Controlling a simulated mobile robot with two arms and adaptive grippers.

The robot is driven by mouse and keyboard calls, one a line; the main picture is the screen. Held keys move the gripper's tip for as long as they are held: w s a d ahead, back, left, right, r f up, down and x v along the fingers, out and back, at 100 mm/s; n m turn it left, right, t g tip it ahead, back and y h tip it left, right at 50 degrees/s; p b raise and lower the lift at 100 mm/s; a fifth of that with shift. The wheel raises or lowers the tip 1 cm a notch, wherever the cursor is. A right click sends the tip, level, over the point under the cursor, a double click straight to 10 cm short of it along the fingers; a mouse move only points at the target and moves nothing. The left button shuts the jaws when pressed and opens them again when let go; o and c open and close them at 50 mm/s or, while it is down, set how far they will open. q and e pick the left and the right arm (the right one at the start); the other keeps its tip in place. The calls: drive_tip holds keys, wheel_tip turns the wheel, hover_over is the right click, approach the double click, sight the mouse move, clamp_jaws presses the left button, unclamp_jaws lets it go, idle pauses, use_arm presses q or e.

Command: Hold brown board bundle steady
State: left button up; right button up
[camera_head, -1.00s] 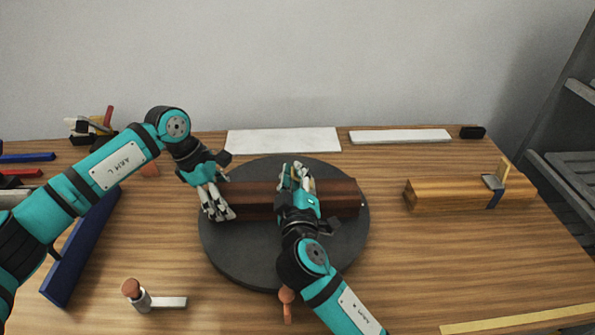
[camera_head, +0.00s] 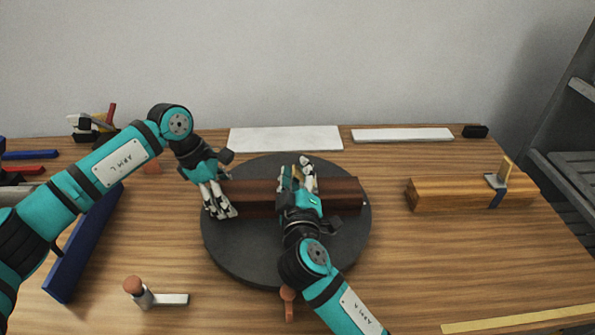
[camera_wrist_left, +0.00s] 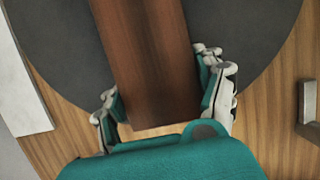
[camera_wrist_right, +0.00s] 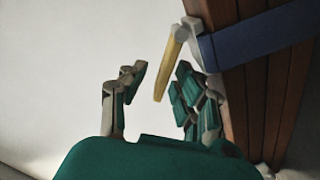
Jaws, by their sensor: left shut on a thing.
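The brown board bundle (camera_head: 342,196) lies level across the dark round turntable (camera_head: 250,256). My left gripper (camera_head: 220,201) is shut on the bundle's left end; the left wrist view shows a finger on each side of the bundle (camera_wrist_left: 150,65). A blue strap (camera_wrist_right: 255,38) with a yellow lever (camera_wrist_right: 170,68) wraps the bundle in the right wrist view. My right gripper (camera_wrist_right: 155,95) is open, with its fingers apart on either side of the lever's lower end, with no clear grip on it. In the head view, my right gripper (camera_head: 297,172) hides most of the strap.
A lighter wooden bundle (camera_head: 450,194) with its own strap and lever lies at right. White panels (camera_head: 285,139) and (camera_head: 402,135) lie along the back edge. A blue bar (camera_head: 75,260) is at left. An orange-knobbed tool (camera_head: 145,295) lies at front left.

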drive_tip(key=s, duration=1.1)
drive_tip(key=shift+s, duration=0.4)
